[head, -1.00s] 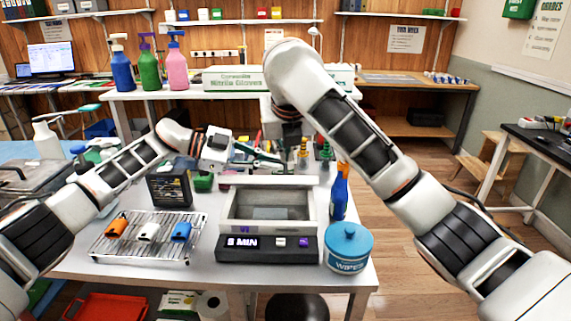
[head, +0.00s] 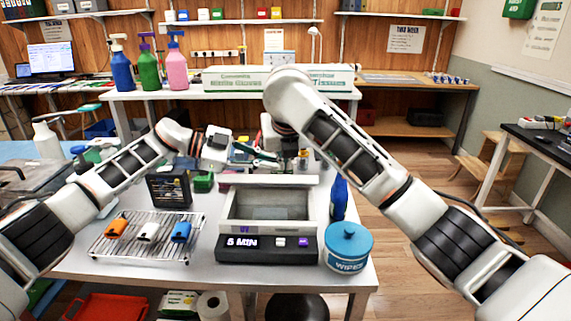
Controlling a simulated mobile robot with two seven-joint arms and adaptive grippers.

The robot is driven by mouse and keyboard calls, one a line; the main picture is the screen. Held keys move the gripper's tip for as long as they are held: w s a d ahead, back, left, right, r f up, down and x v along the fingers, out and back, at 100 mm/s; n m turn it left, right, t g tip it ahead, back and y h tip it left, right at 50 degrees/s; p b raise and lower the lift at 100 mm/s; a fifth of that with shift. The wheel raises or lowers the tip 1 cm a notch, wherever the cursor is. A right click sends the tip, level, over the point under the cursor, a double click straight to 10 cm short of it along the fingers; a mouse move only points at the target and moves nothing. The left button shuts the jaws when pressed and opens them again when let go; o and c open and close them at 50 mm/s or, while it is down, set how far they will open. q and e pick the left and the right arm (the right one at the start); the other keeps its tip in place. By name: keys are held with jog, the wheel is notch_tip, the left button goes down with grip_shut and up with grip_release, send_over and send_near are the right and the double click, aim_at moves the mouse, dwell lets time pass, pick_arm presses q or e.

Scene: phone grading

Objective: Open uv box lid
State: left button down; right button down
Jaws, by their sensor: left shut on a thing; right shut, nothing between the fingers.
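The UV box (head: 268,246) stands at the front middle of the table, its display reading 5 MIN. Its lid (head: 268,181) is raised at the back and the inside shows from above. My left gripper (head: 268,163) is shut at the lid's top edge; the contact is small and partly hidden. My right gripper (head: 284,158) is shut and empty, pointing down behind the box, mostly hidden by its own wrist and clutter.
A wire rack (head: 137,250) with orange, white and blue pieces lies left of the box. A blue wipes tub (head: 348,250) and a blue bottle (head: 339,197) stand close on the right. A small dark device (head: 168,188) stands behind the rack.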

pick_arm(q)
jog(key=shift+f, duration=0.1)
pick_arm(e)
jog(key=shift+w+r, duration=0.35)
jog(key=shift+w, duration=0.2)
pick_arm(q)
jog(key=c, duration=2.4)
grip_release()
jog(key=shift+c, duration=0.2)
pick_arm(e)
jog(key=shift+f, duration=0.1)
